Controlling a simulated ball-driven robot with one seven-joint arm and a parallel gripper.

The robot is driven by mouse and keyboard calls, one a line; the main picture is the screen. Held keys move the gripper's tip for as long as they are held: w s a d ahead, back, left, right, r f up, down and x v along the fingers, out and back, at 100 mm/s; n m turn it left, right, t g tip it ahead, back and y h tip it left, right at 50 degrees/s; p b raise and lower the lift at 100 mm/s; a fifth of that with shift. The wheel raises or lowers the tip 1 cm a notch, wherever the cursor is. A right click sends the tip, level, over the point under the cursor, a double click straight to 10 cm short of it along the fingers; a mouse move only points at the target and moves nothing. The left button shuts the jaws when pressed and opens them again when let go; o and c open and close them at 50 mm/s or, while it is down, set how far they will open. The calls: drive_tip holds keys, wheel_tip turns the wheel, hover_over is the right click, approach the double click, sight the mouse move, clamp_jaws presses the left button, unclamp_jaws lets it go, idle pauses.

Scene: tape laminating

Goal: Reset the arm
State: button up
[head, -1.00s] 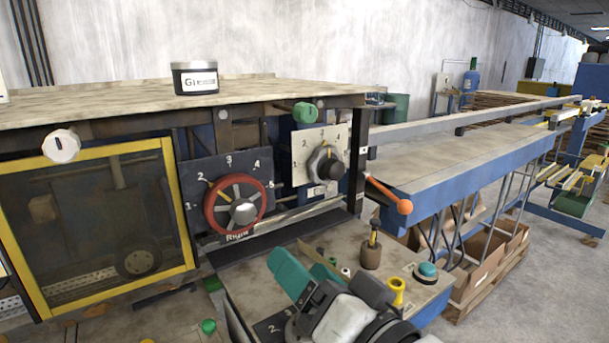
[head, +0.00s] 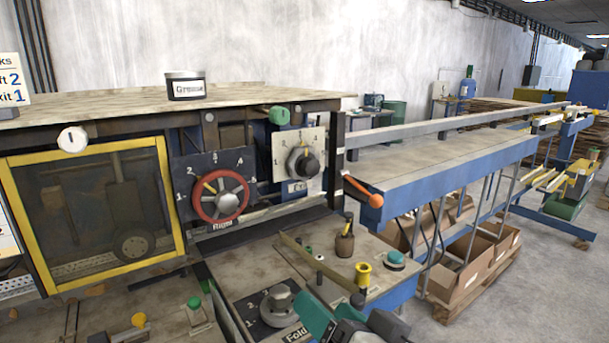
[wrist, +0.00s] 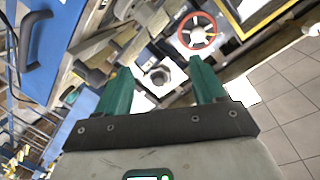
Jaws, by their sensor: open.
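My gripper (head: 322,325) is at the bottom of the head view, partly cut off by the frame edge. In the wrist view its two green fingers (wrist: 162,82) are spread apart with nothing held between them. The Fold dial (head: 279,303) is just left of my gripper in the head view. In the wrist view a grey knob (wrist: 160,75) shows beyond and between the fingers, apart from them.
The machine carries a red handwheel (head: 220,194), a dial on a pale plate (head: 302,160) and an orange-tipped lever (head: 375,200). A yellow knob (head: 362,272), a teal button (head: 395,258) and a brown joystick (head: 345,242) stand on the panel. A grease tin (head: 185,87) sits on top.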

drive_tip(key=s+d+f+g+h, duration=0.35)
drive_tip(key=d+f, duration=0.45)
drive_tip(key=f, duration=0.3)
drive_tip(key=s+d+f+g+h, duration=0.35)
drive_tip(key=d+f, duration=0.35)
drive_tip(key=f, duration=0.5)
drive_tip(key=s+d+f+g, duration=0.2)
drive_tip(key=s+d+f, duration=0.1)
drive_tip(key=s, duration=0.3)
drive_tip(key=s+d+f+g, duration=0.2)
drive_tip(key=s+d+f, duration=0.1)
drive_tip(key=s+f, duration=0.2)
drive_tip(key=s+d+f+g+h, duration=0.1)
drive_tip(key=s+d+f+g, duration=0.1)
drive_tip(key=s+f, duration=0.3)
drive_tip(key=s, duration=0.3)
drive_tip(key=shift+s+d+n, duration=0.3)
drive_tip(key=shift+s+d, duration=0.1)
